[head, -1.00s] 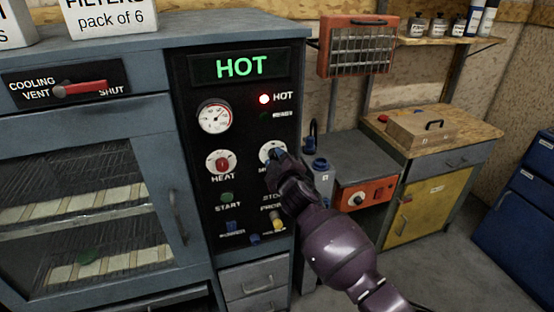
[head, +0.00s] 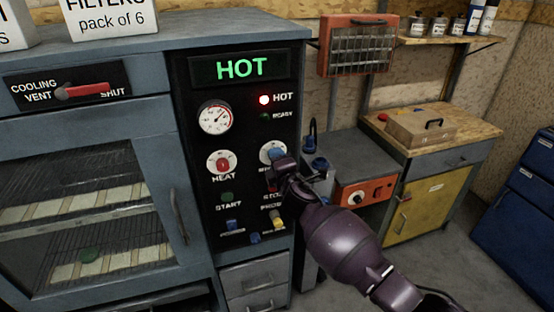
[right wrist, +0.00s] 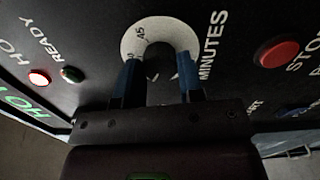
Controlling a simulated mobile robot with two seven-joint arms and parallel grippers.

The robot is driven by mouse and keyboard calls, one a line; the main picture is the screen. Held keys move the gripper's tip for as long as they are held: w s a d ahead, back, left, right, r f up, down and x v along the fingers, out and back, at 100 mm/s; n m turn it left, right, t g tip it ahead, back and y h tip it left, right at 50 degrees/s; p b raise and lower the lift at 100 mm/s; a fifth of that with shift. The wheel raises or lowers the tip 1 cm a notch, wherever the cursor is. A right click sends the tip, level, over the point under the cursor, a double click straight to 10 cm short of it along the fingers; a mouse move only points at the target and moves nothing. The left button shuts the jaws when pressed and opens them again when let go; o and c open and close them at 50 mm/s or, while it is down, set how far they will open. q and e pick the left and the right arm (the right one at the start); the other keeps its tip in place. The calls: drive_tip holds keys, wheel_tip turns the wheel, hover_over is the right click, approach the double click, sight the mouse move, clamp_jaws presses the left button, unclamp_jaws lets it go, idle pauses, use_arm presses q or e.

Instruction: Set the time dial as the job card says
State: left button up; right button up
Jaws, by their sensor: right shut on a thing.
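The time dial is the white round plate marked MINUTES (right wrist: 138,40); it is at the right of the black control panel in the head view (head: 265,150). In the right wrist view "45" is readable on its rim. My right gripper (head: 278,158) is at this dial. Its two blue fingers straddle the dial's middle in the right wrist view (right wrist: 160,80), shut on the dark knob, which is mostly hidden. The pointer's setting cannot be read. My left gripper is not in view. I see no readable job card.
The display (head: 240,68) reads HOT and the red HOT lamp (head: 264,100) is lit. The HEAT knob (head: 222,163) is left of the time dial. The red STOP button (right wrist: 276,53) is close by. An orange-fronted unit (head: 365,192) stands right of my wrist.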

drive_tip(key=shift+n, duration=0.4)
drive_tip(key=o, duration=0.9)
drive_tip(key=shift+s, duration=0.1)
drive_tip(key=v, duration=1)
drive_tip(key=shift+s+d, duration=0.15)
drive_tip(key=shift+s, duration=0.2)
